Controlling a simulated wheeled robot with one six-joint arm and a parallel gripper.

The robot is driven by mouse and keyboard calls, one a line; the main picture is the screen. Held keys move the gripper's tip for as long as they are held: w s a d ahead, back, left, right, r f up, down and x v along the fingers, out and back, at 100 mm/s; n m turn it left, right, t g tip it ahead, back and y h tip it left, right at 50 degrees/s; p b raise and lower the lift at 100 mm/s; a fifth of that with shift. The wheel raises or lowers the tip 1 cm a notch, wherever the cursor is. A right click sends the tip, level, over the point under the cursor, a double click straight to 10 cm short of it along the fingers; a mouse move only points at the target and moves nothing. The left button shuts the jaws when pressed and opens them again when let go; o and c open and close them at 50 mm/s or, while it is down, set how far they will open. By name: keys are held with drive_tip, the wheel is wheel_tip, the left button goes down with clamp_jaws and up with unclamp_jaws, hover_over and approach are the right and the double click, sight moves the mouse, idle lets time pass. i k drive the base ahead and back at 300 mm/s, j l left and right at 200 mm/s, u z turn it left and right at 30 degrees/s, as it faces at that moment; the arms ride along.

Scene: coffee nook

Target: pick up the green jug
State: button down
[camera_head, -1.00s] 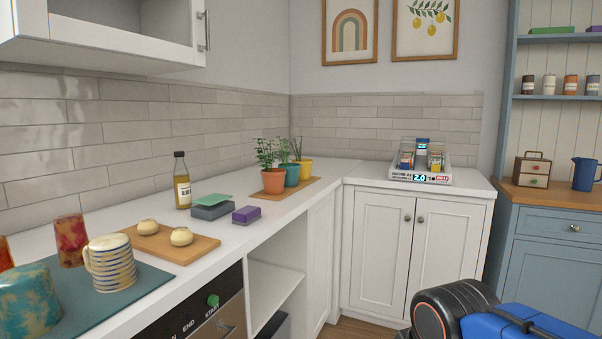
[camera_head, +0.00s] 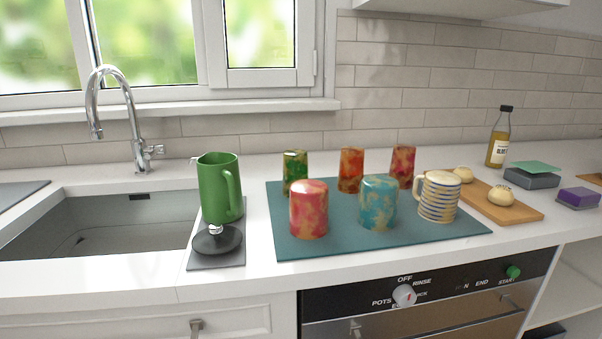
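The sink (camera_head: 110,230) with a tall tap (camera_head: 112,110) is left of the jug. A teal mat (camera_head: 340,240) on the right holds several patterned cups and a striped mug (camera_head: 438,198). A wooden board (camera_head: 515,212) with buns lies further right.

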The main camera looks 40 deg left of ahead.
sight(221, 194)
drive_tip(key=j+u, duration=0.25)
drive_tip(key=u, duration=0.15)
drive_tip(key=k+j+u, duration=0.1)
drive_tip(key=j+u, duration=0.15)
drive_tip(key=u, duration=0.15)
drive_tip(key=l+u, duration=0.25)
drive_tip(key=u, duration=0.15)
drive_tip(key=l+u, duration=0.25)
drive_tip(key=u, duration=0.2)
drive_tip(key=k+l+u, duration=0.1)
drive_tip(key=u, duration=0.3)
drive_tip(key=k+l, duration=0.05)
drive_tip(key=l, duration=0.05)
